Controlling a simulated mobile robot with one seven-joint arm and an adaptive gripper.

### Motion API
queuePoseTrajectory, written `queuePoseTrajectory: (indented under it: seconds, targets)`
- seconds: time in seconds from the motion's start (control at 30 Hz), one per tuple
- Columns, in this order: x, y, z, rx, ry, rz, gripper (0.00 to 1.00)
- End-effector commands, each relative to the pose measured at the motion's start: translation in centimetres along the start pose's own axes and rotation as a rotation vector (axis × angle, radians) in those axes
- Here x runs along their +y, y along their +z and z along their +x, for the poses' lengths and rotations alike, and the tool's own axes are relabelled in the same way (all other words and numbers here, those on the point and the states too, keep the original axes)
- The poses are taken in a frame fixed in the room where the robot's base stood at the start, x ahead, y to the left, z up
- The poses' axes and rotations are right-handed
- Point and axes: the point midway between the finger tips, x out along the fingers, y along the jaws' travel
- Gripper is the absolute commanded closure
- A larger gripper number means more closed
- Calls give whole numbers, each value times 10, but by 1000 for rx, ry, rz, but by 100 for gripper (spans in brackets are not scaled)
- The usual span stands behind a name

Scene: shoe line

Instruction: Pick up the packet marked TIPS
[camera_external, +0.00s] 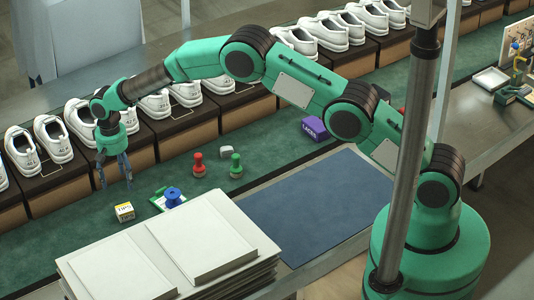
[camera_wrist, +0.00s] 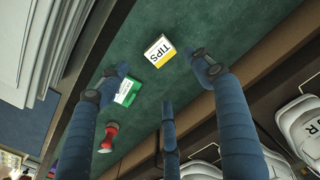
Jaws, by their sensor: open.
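The packet marked TIPS (camera_external: 124,211) is a small white and yellow box on the green belt, beside the stack of white boards. It also shows in the wrist view (camera_wrist: 159,52), with its lettering facing up and upside down in the picture. My gripper (camera_external: 116,184) hangs fingers down above the belt, above and behind the packet in the external view. In the wrist view its blue fingers (camera_wrist: 160,82) are spread and empty. The packet lies beyond the fingertips, between the left and right ones, and nothing covers it.
A green and white packet (camera_wrist: 127,91) lies by the left finger. A blue spool-shaped item (camera_external: 173,196), red stamp (camera_external: 198,166), green stamp (camera_external: 236,166) and purple box (camera_external: 315,128) stand on the belt. White boards (camera_external: 120,265) are stacked in front; shoes on boxes line the back.

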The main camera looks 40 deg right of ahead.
Motion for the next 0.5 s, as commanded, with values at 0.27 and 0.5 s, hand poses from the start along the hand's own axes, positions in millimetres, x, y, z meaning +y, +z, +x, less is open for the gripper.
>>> queuePoseTrajectory:
  seconds: [0.27, 0.5]
  targets:
    - [0, 0, 9, -1, 1, 0, 34]
    - [1, 0, 40, -2, 1, 0, 34]
